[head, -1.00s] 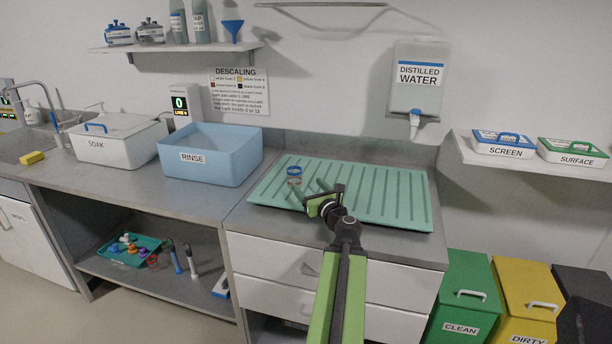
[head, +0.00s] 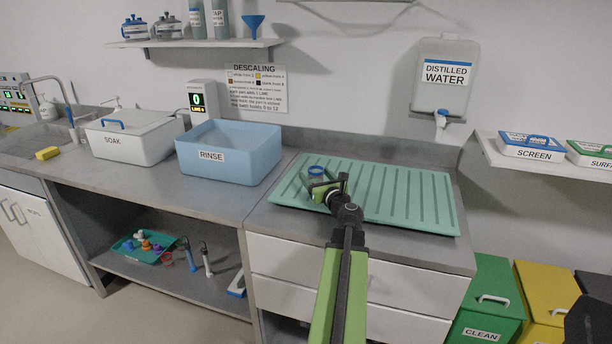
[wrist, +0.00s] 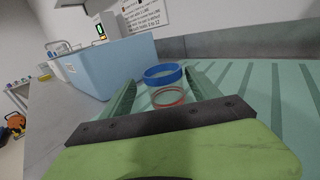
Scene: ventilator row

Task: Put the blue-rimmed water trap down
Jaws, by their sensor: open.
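The blue-rimmed water trap (head: 316,171) stands on the left part of the green ribbed drying mat (head: 400,195). In the wrist view, its blue rim (wrist: 163,75) is at the top, with a thin red ring below it; the body between looks clear. It appears upright. My gripper (head: 318,186) is open, low over the mat on the near side of the trap. In the wrist view, the fingers are on either side of the trap, with gaps visible. Whether a finger touches it cannot be told.
The blue RINSE basin (head: 228,155) stands left of the mat, with the white SOAK box (head: 130,138) farther left. A distilled water tank (head: 442,80) hangs on the wall behind. The mat's right side is clear. A teal tray (head: 143,248) with small parts sits on the lower shelf.

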